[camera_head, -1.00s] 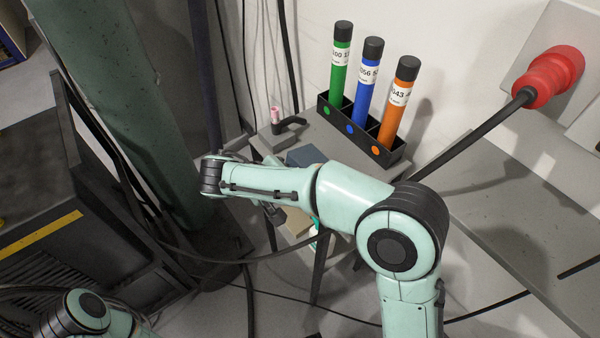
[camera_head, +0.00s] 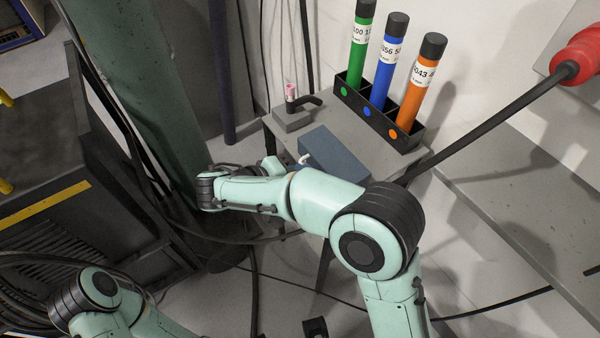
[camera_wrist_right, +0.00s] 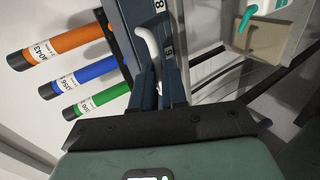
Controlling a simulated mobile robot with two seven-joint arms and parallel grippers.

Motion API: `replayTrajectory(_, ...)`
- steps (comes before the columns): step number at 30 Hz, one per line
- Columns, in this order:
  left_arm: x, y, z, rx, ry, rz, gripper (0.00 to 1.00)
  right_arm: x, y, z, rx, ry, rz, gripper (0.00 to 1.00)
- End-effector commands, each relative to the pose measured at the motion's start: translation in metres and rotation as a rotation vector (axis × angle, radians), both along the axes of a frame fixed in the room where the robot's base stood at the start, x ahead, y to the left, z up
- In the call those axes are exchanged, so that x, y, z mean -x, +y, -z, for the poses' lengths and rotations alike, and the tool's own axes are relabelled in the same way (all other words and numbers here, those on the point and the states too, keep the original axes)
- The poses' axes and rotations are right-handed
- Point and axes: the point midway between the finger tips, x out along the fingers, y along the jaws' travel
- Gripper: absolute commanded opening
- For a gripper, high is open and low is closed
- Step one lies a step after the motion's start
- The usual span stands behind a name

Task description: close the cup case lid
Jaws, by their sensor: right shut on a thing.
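A blue-grey rectangular block, which looks like the case lid (camera_head: 335,154), shows in the head view at the near edge of the small grey table, partly behind my right arm. A white curved hook-like handle (camera_head: 303,158) shows at its left end. In the right wrist view my right gripper (camera_wrist_right: 158,75) is shut on the white handle (camera_wrist_right: 147,42). A beige open box, seemingly the cup case (camera_wrist_right: 273,40), shows at the upper right there, with a white and green cup (camera_wrist_right: 262,8) partly in view. My left gripper is out of view.
A black rack (camera_head: 375,120) with green, blue and orange tubes stands at the back of the table (camera_head: 285,140). A grey block with a black lever (camera_head: 292,118) is at its left corner.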

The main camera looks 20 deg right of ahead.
Motion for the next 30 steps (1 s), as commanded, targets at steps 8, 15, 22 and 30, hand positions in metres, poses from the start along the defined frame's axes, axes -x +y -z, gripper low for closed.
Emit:
replayTrajectory(8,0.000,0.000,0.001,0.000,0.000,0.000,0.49,0.005,0.003,0.021,-0.021,0.045,-0.003,0.35)
replayTrajectory(15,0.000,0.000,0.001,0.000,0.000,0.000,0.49,0.005,0.004,0.020,-0.021,0.045,-0.005,0.35)
replayTrajectory(22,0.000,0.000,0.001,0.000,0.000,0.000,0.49,0.005,0.006,0.019,-0.023,0.044,-0.008,0.35)
replayTrajectory(30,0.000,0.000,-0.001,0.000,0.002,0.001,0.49,0.013,0.037,0.000,-0.025,0.040,-0.016,0.35)
